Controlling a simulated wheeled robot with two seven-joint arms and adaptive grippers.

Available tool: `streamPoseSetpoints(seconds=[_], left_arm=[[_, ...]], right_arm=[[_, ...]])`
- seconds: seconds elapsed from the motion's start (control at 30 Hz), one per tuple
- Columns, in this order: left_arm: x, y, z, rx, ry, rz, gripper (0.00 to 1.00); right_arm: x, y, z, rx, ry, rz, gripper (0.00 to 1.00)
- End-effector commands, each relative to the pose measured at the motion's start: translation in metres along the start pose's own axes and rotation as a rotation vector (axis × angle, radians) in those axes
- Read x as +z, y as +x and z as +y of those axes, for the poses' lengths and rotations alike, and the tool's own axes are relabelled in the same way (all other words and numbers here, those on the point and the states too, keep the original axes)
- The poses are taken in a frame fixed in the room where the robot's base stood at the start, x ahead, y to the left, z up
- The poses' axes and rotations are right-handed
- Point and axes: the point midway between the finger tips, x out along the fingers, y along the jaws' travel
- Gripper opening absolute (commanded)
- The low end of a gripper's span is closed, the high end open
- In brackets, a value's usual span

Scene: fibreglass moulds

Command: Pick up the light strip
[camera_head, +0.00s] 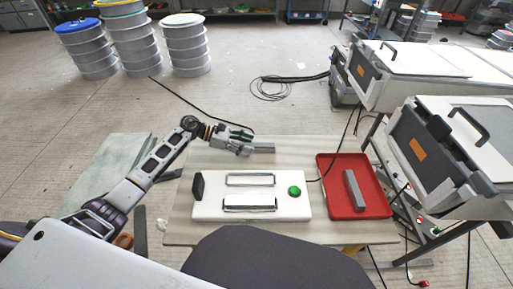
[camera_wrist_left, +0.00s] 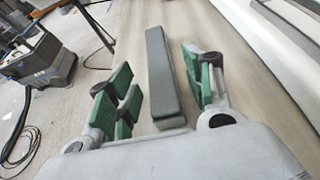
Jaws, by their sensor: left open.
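My left gripper (camera_head: 243,141) is low over the back left of the table, its green-padded fingers open. In the left wrist view a long dark grey bar (camera_wrist_left: 162,75), which looks like the light strip, lies on the table between the spread fingers. Gaps show on both sides, so the fingers do not appear to grip it. A similar grey bar (camera_head: 353,190) lies in the red tray (camera_head: 327,166) at the right. My right gripper is not in view.
A white fixture (camera_head: 214,207) with two long slots, a green button (camera_head: 295,190) and a black block (camera_head: 198,186) stands in front of the gripper. White-and-grey machines (camera_head: 440,150) stand at the right.

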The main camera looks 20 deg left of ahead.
Motion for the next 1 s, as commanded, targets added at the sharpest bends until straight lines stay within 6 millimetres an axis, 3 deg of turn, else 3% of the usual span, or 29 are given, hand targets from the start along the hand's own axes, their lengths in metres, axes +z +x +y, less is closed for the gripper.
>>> streamPoseSetpoints(seconds=[0.5,0.9,1.0], left_arm=[[-0.0002,0.0024,-0.0002,-0.001,0.000,0.000,0.52],[-0.0004,0.0024,-0.0003,-0.001,0.000,0.001,0.02],[0.0000,0.0023,-0.0002,0.000,0.000,0.000,0.01]], right_arm=[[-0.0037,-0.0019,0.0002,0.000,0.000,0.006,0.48],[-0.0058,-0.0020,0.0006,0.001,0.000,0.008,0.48],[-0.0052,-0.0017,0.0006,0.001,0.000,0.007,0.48]])
